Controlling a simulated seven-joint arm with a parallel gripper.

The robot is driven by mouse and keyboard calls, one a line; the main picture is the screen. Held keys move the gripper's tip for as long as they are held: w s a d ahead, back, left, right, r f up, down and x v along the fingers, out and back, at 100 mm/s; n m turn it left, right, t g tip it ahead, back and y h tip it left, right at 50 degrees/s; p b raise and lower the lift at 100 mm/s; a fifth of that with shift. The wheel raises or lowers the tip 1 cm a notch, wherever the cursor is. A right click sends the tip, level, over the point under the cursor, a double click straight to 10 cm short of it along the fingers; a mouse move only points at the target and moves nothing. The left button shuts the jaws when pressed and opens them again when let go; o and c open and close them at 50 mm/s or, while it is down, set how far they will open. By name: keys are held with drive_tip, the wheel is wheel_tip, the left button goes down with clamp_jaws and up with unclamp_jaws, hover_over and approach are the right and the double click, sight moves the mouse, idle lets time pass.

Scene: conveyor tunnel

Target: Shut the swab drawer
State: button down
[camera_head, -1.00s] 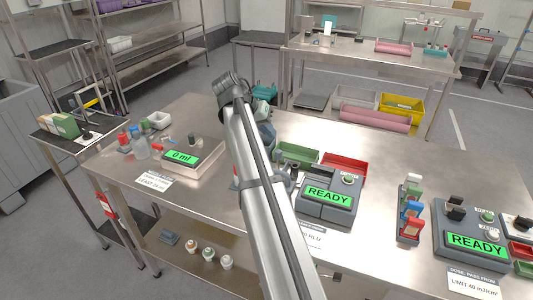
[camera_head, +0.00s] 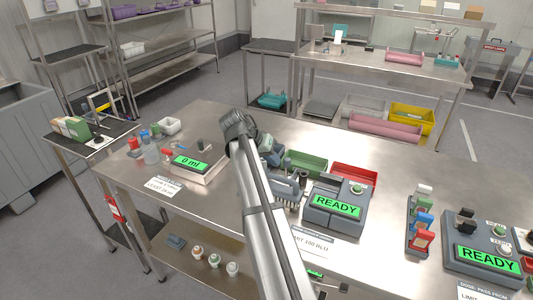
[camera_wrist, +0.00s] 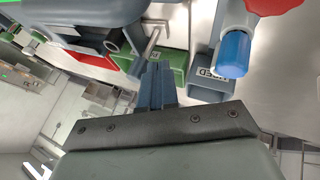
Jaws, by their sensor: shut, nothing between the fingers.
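A grey reader with a green READY screen (camera_head: 336,206) stands mid-table. Part of a grey body (camera_wrist: 85,10) fills the top left of the wrist view. I cannot clearly make out the swab drawer or how far it stands out. My gripper (camera_wrist: 156,72) is shut and empty, its blue-grey fingers together in front of a green tray (camera_wrist: 178,62). In the head view my arm hides much of the area left of the reader. A grey holder with a partly readable label (camera_wrist: 207,73) and a blue-capped piece (camera_wrist: 234,54) are right of the fingers in the wrist view.
Behind the reader lie a green tray (camera_head: 306,162) and a red tray (camera_head: 354,175). A rack of coloured bottles (camera_head: 420,222) and a second READY device (camera_head: 484,245) stand to the right. A 0 ml device (camera_head: 190,162) stands left. Bare steel lies between the reader and rack.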

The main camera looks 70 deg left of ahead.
drive_tip(key=shift+w+f, duration=0.45)
drive_tip(key=shift+f, duration=0.15)
hover_over(301, 187)
drive_tip(key=shift+a, duration=0.15)
idle(0.3)
drive_tip(key=shift+r, duration=0.15)
drive_tip(key=v, duration=1)
drive_tip(key=shift+s, duration=0.2)
drive_tip(key=shift+a, duration=0.15)
